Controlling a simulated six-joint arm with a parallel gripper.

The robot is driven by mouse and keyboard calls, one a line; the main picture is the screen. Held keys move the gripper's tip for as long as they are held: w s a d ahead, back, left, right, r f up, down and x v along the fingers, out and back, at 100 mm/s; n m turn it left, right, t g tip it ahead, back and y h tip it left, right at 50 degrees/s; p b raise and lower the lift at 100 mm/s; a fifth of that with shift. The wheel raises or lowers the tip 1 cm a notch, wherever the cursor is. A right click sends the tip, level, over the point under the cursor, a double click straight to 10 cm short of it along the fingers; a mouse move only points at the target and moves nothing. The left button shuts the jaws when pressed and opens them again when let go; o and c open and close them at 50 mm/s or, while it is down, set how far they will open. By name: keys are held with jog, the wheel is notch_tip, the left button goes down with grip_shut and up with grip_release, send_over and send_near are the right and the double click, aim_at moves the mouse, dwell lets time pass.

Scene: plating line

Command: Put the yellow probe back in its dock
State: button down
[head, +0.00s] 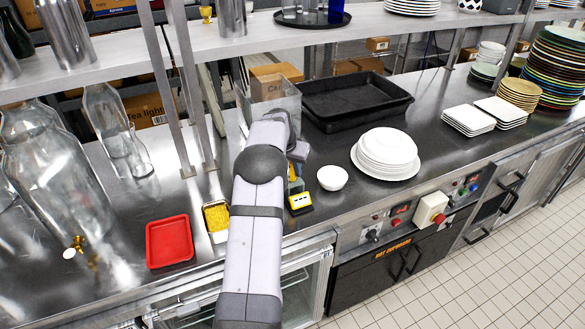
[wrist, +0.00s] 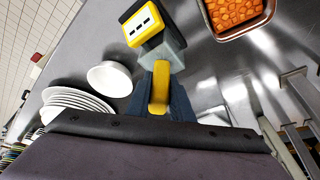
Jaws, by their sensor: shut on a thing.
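The yellow probe (wrist: 160,88) is between the dark fingers of my gripper (wrist: 163,105), which is shut on it, in the wrist view. The dock appears to be the yellow and black unit with a small white display (wrist: 139,26), just beyond the fingers. A pale grey block sits between the unit and the probe; I cannot tell whether the probe touches it. In the head view the unit (head: 300,201) stands near the counter's front edge. My arm hides most of the gripper there, and only a bit of yellow shows above the unit.
A white bowl (head: 332,178) stands close right of the unit, with a stack of white plates (head: 387,150) beyond it. A small pan of yellow-orange food (head: 216,217) and a red tray (head: 169,241) lie to the left. Black trays (head: 354,98) stand behind.

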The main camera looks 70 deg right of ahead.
dwell(0.3)
jog(key=c, duration=1.5)
grip_release()
jog(key=shift+b+v, duration=1.6)
jog(key=shift+v, duration=2)
jog(key=shift+a, duration=0.1)
